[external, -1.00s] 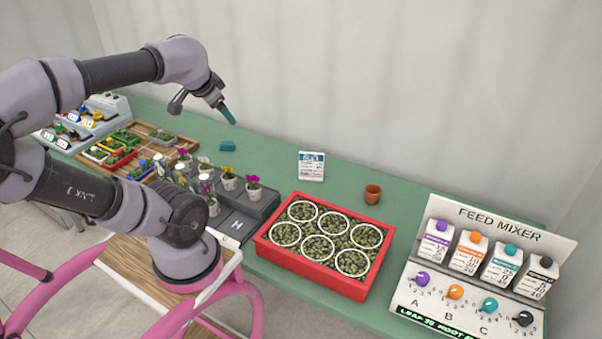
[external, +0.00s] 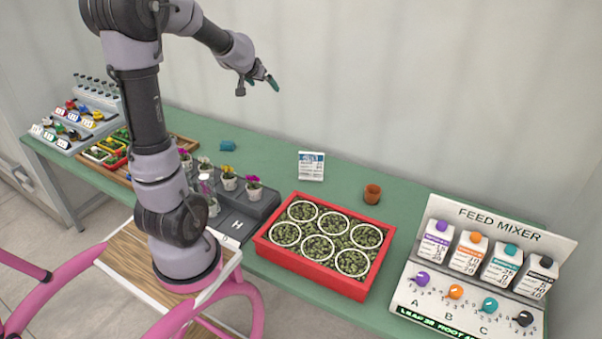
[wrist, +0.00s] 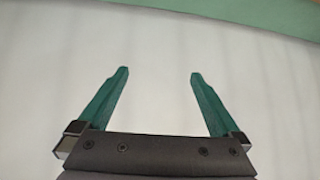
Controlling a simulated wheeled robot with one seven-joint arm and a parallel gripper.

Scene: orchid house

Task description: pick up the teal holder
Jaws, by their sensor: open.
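The teal holder (external: 228,146) is a small teal block-like piece lying on the green bench, behind the potted flowers. My gripper (external: 273,83) is raised high above the bench, up and to the right of the holder, well apart from it. In the wrist view my gripper (wrist: 158,75) shows two teal fingers spread wide with nothing between them. The holder does not show in the wrist view, which is mostly pale wall with a green strip at the top.
A red tray (external: 312,285) of round plant clumps stands on the bench (external: 340,178). A printed card (external: 311,166), a terracotta pot (external: 372,194) and the feed mixer panel (external: 470,275) are to the right. Flower pots stand in a grey rack (external: 255,208). Bench around the holder is mostly clear.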

